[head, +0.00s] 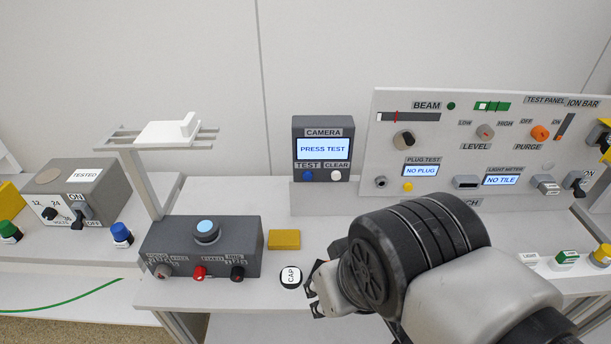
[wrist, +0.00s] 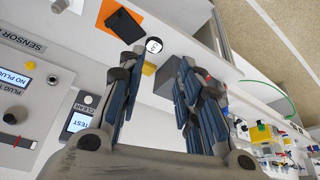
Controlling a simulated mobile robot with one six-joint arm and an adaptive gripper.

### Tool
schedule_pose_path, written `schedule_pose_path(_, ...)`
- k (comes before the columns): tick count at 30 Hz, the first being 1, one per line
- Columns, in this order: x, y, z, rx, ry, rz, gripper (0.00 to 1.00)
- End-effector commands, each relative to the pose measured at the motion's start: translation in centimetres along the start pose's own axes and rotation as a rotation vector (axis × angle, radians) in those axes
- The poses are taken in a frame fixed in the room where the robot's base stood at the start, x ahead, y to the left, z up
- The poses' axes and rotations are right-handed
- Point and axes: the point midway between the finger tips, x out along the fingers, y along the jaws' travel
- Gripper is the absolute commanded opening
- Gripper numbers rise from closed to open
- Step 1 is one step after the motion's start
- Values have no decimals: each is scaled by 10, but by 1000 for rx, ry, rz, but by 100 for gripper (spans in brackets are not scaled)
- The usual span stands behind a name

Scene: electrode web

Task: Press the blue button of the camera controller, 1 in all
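The camera controller (head: 323,133) is a dark grey box standing upright at the back middle of the bench. Its lit screen (head: 323,149) reads PRESS TEST. The blue button (head: 307,176), labelled TEST, is at its lower left, and a white button (head: 336,176), labelled CLEAR, is at its lower right. In the wrist view the controller's screen (wrist: 78,122) is at the left, with the white button (wrist: 88,99) above it; I cannot make out the blue button there. My gripper (head: 317,289) is near the bench's front edge, apart from the controller. Its fingers (wrist: 157,70) are open and empty.
A white cap (head: 291,276) and a yellow block (head: 284,240) lie left of my gripper. A dark box with knobs (head: 203,248) stands further left, with a stand behind it. A large test panel (head: 460,140) rises on the right. The bench before the controller is clear.

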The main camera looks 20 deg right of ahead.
Motion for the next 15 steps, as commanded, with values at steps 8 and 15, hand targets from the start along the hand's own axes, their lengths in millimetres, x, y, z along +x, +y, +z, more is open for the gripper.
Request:
schedule_pose_path(8, 0, 0, 0, 0, 0, 0, 11)
schedule_pose_path(15, 0, 0, 0, 0, 0, 0, 0)
